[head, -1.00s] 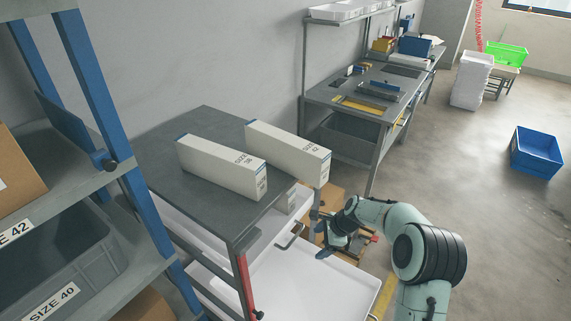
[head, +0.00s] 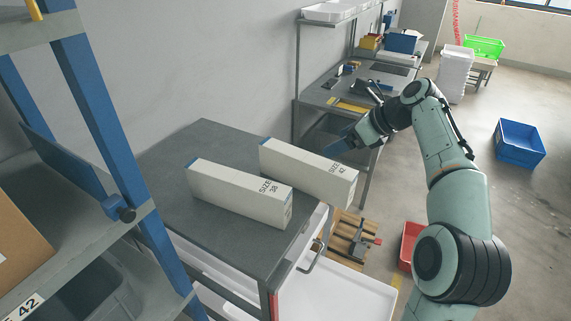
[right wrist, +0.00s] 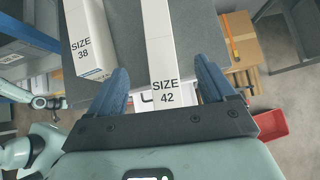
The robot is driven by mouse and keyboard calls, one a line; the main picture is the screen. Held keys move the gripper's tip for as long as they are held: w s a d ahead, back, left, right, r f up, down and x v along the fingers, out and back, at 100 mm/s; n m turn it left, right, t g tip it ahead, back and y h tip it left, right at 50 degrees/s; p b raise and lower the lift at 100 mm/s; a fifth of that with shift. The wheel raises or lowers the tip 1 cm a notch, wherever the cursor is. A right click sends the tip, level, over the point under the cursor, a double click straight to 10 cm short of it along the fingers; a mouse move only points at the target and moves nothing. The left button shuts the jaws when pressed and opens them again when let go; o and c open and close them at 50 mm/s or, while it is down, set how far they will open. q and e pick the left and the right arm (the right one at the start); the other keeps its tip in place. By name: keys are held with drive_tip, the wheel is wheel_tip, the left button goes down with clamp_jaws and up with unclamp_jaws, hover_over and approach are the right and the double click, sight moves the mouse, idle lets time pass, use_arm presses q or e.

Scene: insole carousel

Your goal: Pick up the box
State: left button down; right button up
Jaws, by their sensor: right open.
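Two long white boxes lie on the dark grey top of a cabinet. The box marked SIZE 38 (head: 238,193) is nearer; the box marked SIZE 42 (head: 309,172) lies behind it, to the right. My right gripper (head: 343,147) is open and empty, above and beyond the SIZE 42 box. In the right wrist view, the open blue fingers of my right gripper (right wrist: 161,66) appear either side of the SIZE 42 box (right wrist: 161,41), with the SIZE 38 box (right wrist: 89,42) to the left. A gripper-like part, probably my left gripper (right wrist: 50,102), shows small at the left; its jaws are unclear.
The cabinet top (head: 208,138) has bare room behind the boxes. A blue-posted shelf rack (head: 100,115) stands close on the left. A workbench (head: 345,95) is behind.

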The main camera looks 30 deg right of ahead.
sight(308, 157)
drive_tip(key=shift+w+a+f, duration=0.1)
drive_tip(key=shift+w+a, duration=0.05)
drive_tip(key=shift+w, duration=0.15)
drive_tip(key=x, duration=0.7)
drive_tip(key=shift+f, duration=0.15)
drive_tip(key=x, duration=0.5)
drive_tip(key=shift+w+a+f, duration=0.1)
drive_tip(key=shift+w+f, duration=0.1)
drive_tip(key=shift+f, duration=0.1)
drive_tip(key=shift+r, duration=0.1)
drive_tip(key=c, duration=1.1)
drive_tip(key=shift+c, duration=0.2)
